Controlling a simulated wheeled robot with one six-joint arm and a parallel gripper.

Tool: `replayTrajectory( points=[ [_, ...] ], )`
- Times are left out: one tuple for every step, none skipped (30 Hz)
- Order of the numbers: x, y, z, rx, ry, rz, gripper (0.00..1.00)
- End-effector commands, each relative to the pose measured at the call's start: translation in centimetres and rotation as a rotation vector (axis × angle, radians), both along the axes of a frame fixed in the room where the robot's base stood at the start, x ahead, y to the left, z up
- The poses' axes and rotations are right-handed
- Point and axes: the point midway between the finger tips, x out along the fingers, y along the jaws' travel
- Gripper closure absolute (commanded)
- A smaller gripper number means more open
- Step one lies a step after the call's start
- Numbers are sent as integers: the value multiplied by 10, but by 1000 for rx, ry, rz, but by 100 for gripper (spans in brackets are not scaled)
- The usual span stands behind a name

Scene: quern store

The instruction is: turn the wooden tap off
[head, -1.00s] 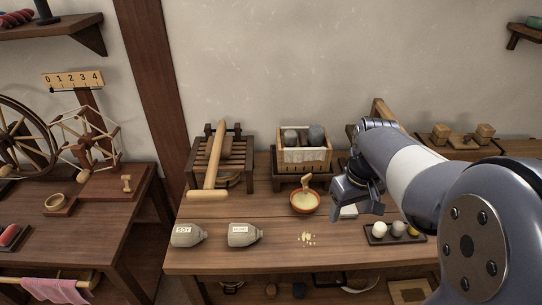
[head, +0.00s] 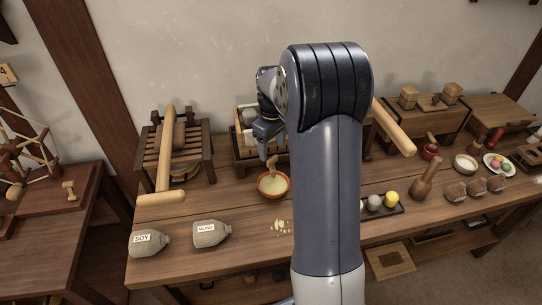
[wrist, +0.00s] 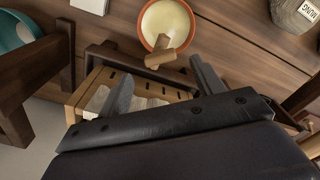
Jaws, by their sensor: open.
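The wooden tap (wrist: 164,56) juts from the front of a slatted wooden box (wrist: 92,88), above an orange bowl (wrist: 145,28) of pale liquid. In the head view the tap (head: 272,164) shows small over the bowl (head: 273,195). My gripper (wrist: 162,76) is open and empty, its two fingers apart on either side of the tap's line, with the tap just beyond the tips. In the head view my gripper (head: 268,148) hangs in front of the box (head: 242,150), partly hidden by my arm. Whether liquid is running cannot be told.
A wooden press (head: 172,160) stands left of the box. A dark tray (head: 383,205) of balls and a wooden mallet (head: 427,180) lie to the right.

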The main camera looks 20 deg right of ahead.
Motion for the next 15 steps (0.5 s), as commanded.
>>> replayTrajectory(
  points=[
    [0, 0, -11, 0, 4, 0, 36],
    [-1, 0, -16, 0, 4, 0, 36],
    [-1, 0, -22, 0, 4, 0, 36],
    [-1, 0, -26, 0, 2, 0, 36],
    [0, 0, -29, 0, 2, 0, 36],
    [0, 0, -34, 0, 1, 0, 36],
    [0, 0, -36, 0, 1, 0, 36],
    [0, 0, -39, 0, 1, 0, 36],
    [0, 0, -41, 0, 1, 0, 36],
    [0, 0, -42, 1, 0, 0, 36],
    [0, 0, -43, 0, 0, 0, 36],
    [0, 0, -44, 0, 0, 0, 36],
    [0, 0, -44, 0, 0, 0, 36],
    [0, 0, -44, 0, -1, 0, 36],
    [0, 0, -44, 0, -1, 0, 36]
  ],
)
